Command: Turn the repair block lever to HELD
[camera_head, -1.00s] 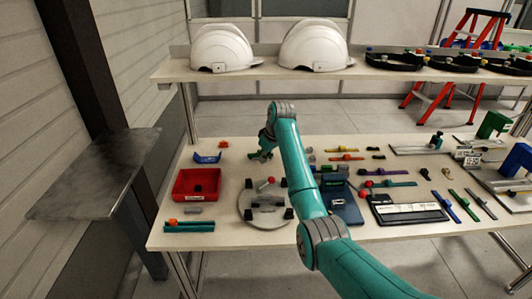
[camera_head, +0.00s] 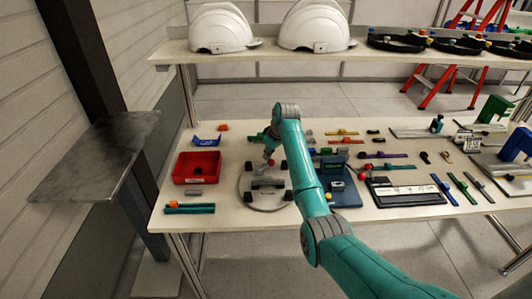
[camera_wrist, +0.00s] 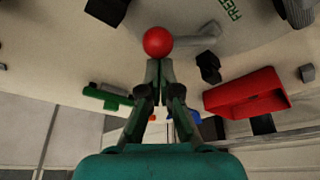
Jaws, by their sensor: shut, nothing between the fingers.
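The lever's red ball knob (camera_head: 271,162) stands over a round pale plate (camera_head: 246,197) with black blocks round its edge. The wrist view shows the red knob (camera_wrist: 158,42) large, with a grey lever arm (camera_wrist: 200,38) running to the right from it. Green "FREE" lettering (camera_wrist: 234,9) shows on the pale surface beyond; no HELD marking is readable. My gripper (camera_wrist: 159,68) is shut and empty, its fingertips right at the knob's near side. I cannot tell whether they touch it. In the head view my gripper (camera_head: 268,147) is small and partly hidden by my arm.
A red tray (camera_head: 197,168) sits left of the plate; it also shows in the wrist view (camera_wrist: 247,92). A blue block fixture (camera_head: 345,190) stands right of the plate, behind my arm. Tools and straps cover the table's right side. White helmet shells (camera_head: 220,28) rest on the shelf above.

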